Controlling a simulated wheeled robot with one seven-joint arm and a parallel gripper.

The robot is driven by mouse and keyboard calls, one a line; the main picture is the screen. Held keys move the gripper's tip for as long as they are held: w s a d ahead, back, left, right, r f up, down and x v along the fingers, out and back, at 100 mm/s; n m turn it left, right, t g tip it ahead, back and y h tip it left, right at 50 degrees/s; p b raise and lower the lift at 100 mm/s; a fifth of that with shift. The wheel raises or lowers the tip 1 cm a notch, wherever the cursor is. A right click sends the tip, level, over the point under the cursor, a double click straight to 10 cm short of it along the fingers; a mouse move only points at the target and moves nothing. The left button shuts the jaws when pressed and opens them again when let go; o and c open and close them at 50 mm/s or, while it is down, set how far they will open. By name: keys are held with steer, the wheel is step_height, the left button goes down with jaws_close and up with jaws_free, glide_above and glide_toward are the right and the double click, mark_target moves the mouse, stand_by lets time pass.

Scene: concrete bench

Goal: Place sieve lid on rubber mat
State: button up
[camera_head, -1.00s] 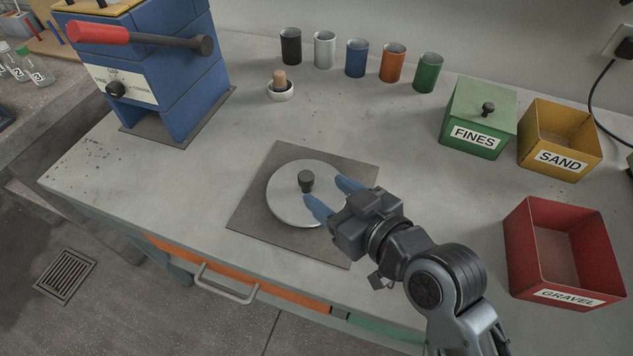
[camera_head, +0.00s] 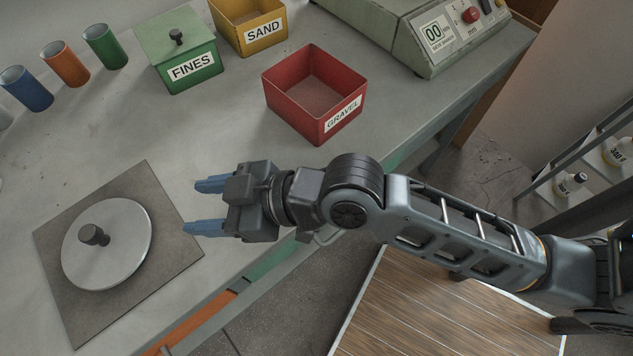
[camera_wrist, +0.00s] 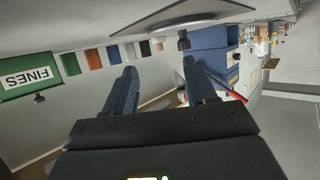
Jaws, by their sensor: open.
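The sieve lid (camera_head: 128,250), a pale grey disc with a dark knob (camera_head: 94,235), lies on the square grey rubber mat (camera_head: 168,267) in the head view. Bare mat shows all around the lid. My gripper (camera_head: 197,206) is to the right of the lid, apart from it, with its two blue fingers spread and nothing between them. In the wrist view my fingers (camera_wrist: 165,88) are apart and empty, with the mat's edge and the dark knob (camera_wrist: 184,40) beyond them.
Behind stand the green FINES box (camera_head: 178,50) with its lid on, the yellow SAND box (camera_head: 249,27) and the open red GRAVEL box (camera_head: 318,95). Coloured cups (camera_head: 65,65) stand at the upper left. A shaker machine (camera_head: 430,40) is at the back right. The bench between mat and boxes is clear.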

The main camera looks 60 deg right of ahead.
steer(key=s+d, duration=0.1)
steer(key=s, duration=0.1)
steer(key=s+d+f+m+h, duration=0.1)
steer(key=s+d, duration=0.1)
steer(key=s+d+t+h, duration=0.1)
steer(key=s+d, duration=0.1)
steer(key=shift+s+f+m, duration=0.1)
steer(key=shift+f+m, duration=0.2)
steer(key=shift+m, duration=0.1)
steer(key=s+d+r+m+h, duration=0.1)
steer(key=s+d+r+h, duration=0.1)
steer(key=s, duration=0.6)
steer(key=s+d+r+m+t+h, duration=0.1)
steer(key=s+d+r+m+h, duration=0.1)
steer(key=s, duration=0.7)
step_height(320, 180, up, 2)
steer(key=shift+s+d+r+t, duration=0.15)
steer(key=shift+s+d+t, duration=0.15)
steer(key=shift+d, duration=0.45)
